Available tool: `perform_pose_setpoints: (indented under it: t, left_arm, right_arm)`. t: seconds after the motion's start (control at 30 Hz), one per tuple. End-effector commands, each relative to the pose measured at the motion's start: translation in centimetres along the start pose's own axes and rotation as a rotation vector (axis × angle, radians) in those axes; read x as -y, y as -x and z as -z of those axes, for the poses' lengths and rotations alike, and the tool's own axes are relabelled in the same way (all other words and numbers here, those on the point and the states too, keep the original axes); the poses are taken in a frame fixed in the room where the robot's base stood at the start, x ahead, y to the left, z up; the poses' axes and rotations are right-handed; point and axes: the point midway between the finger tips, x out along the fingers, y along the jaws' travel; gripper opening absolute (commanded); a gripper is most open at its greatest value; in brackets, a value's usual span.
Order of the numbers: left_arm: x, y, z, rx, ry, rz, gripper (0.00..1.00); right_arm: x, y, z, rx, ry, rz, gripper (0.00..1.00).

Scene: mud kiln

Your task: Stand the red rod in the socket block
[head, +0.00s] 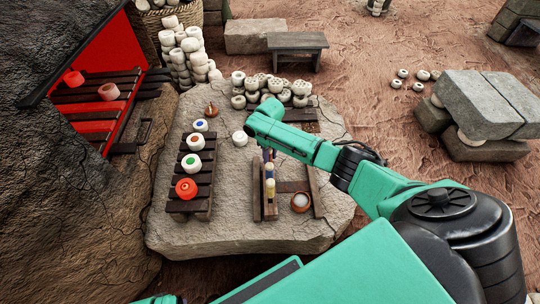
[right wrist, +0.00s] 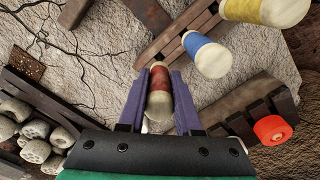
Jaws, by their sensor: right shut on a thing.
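My right gripper (right wrist: 160,76) has its purple fingers shut on the red rod (right wrist: 159,101), a short cream rod with a red band. In the head view the gripper (head: 268,154) points down over the stone slab, and the arm hides most of the rod. A blue-banded rod (right wrist: 207,55) and a yellow-banded rod (right wrist: 265,9) stand in a row beside it. A long wooden rail (right wrist: 181,36), probably the socket block, runs beside these rods. I cannot tell whether the red rod touches it. My left gripper is not in view.
A slatted rack (head: 189,180) with several colour-marked white pieces and a red piece (head: 186,188) stands left on the slab (head: 230,232). A small bowl (head: 300,202) lies to the right. White perforated pieces (head: 275,90) are heaped behind. The slab's front is clear.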

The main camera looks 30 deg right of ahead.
Motion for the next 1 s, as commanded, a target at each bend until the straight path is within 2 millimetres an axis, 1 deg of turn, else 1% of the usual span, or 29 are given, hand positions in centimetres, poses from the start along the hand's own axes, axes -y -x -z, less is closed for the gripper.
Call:
perform_pose_setpoints:
  t: [0.33, 0.37, 0.4, 0.43, 0.7, 0.77, 0.87, 0.97, 1.0]
  left_arm:
    - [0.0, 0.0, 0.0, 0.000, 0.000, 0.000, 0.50]
    - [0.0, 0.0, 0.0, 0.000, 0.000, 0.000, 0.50]
    - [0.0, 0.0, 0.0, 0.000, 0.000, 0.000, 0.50]
    - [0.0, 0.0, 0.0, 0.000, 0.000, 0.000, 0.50]
    - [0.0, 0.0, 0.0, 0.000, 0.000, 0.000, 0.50]
    - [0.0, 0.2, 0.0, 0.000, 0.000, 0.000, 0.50]
    - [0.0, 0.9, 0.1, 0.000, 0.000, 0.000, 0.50]
    - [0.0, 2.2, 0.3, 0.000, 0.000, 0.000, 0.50]
    - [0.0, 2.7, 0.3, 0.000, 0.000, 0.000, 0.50]
  right_arm:
    - [0.0, 0.0, 0.0, 0.000, 0.000, 0.000, 0.00]
    - [0.0, 0.0, 0.0, 0.000, 0.000, 0.000, 0.44]
    - [0.0, 0.0, 0.0, 0.000, 0.000, 0.000, 0.59]
    - [0.0, 0.0, 0.0, 0.000, 0.000, 0.000, 0.68]
    - [0.0, 0.0, 0.0, 0.000, 0.000, 0.000, 0.68]
    - [0.0, 0.3, 0.0, 0.000, 0.000, 0.000, 0.68]
    - [0.0, 1.7, 0.1, -0.003, 0.001, 0.001, 0.68]
    - [0.0, 4.3, 0.1, -0.003, 0.001, 0.000, 0.68]
    - [0.0, 5.6, 0.1, -0.004, 0.001, 0.000, 0.68]
